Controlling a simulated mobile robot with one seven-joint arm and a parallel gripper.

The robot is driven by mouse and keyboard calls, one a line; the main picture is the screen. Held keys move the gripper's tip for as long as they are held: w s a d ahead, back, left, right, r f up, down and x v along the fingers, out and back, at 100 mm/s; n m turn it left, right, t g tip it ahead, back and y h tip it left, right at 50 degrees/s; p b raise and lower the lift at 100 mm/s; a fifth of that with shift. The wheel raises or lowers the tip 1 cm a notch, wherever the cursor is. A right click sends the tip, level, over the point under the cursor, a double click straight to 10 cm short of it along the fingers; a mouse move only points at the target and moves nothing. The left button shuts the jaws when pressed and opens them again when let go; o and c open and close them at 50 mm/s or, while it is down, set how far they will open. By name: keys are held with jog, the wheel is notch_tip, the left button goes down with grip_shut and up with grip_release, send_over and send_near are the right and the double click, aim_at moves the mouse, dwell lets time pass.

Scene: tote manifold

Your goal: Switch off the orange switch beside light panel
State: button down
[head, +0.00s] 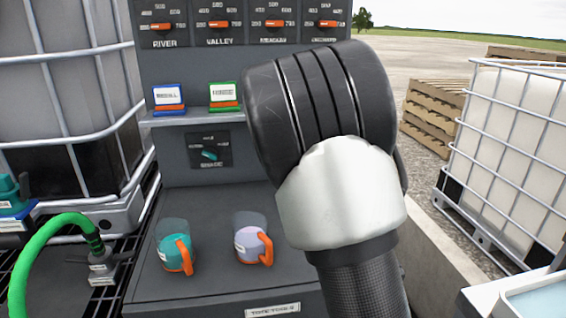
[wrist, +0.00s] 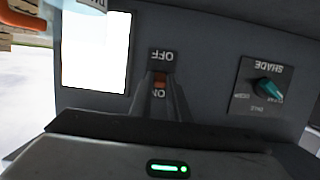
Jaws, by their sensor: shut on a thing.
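In the head view my arm hides the switch, the light panel and my gripper.
A teal SHADE knob (wrist: 266,88) is right of the switch in the wrist view; it also shows in the head view (head: 210,153). Two orange-handled cups, one teal (head: 174,250) and one lilac (head: 250,243), stand on the counter (head: 205,292). A small shelf (head: 190,118) holds labelled blocks.

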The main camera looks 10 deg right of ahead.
jog(key=shift+f+t, duration=0.3)
jog(key=shift+t, duration=0.45)
jog(key=shift+f+t, duration=0.25)
jog(key=shift+t, duration=0.5)
jog(key=c, duration=1.7)
grip_release()
jog(key=shift+s, duration=0.2)
jog(key=s+p, duration=0.2)
jog(key=s, duration=1.5)
jog(key=shift+s, duration=0.1)
